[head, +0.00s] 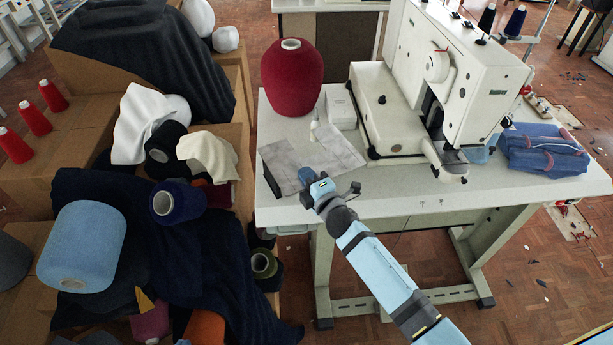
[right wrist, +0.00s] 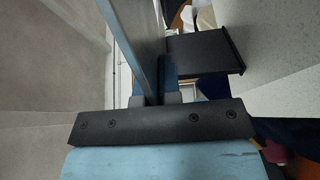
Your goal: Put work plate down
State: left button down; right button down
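The work plate is a flat grey sheet (head: 281,166), seen in the head view over the front left part of the white table (head: 400,206). My right gripper (head: 309,184) is at the plate's right side, low above the table's front edge. In the right wrist view the plate (right wrist: 143,38) runs away from between the finger pads, and my right gripper (right wrist: 155,100) is shut on it. I cannot tell whether the plate touches the table. My left gripper is not in view.
Light grey cloth (head: 335,150) lies right behind the gripper. A red yarn cone (head: 292,80), a white box (head: 340,108) and the sewing machine (head: 410,110) stand behind. Folded blue denim (head: 543,150) lies at the right. Cartons with yarn and cloth crowd the left; the table's front middle is clear.

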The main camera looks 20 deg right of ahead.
jog(key=shift+f, duration=0.15)
jog(key=c, duration=1.3)
grip_release()
jog(key=shift+s, duration=0.15)
jog(key=v, duration=1.2)
jog(key=s+f+m+g, duration=0.2)
jog(key=s+f+m, duration=0.1)
jog(key=s+m, duration=0.3)
jog(key=s+f+m+g, duration=0.2)
jog(key=s+f+m, duration=0.2)
jog(key=s+m, duration=0.2)
jog(key=s+f+m+g+h, duration=0.1)
jog(key=s+f+m+g, duration=0.1)
jog(key=s+f+m, duration=0.2)
jog(key=shift+s+a+m+g+b, duration=0.15)
jog(key=shift+s+m+b, duration=0.05)
jog(key=shift+s+m, duration=0.35)
jog(key=shift+s+a+m+g+b, duration=0.15)
jog(key=shift+s+m, duration=0.3)
jog(key=shift+s, duration=0.1)
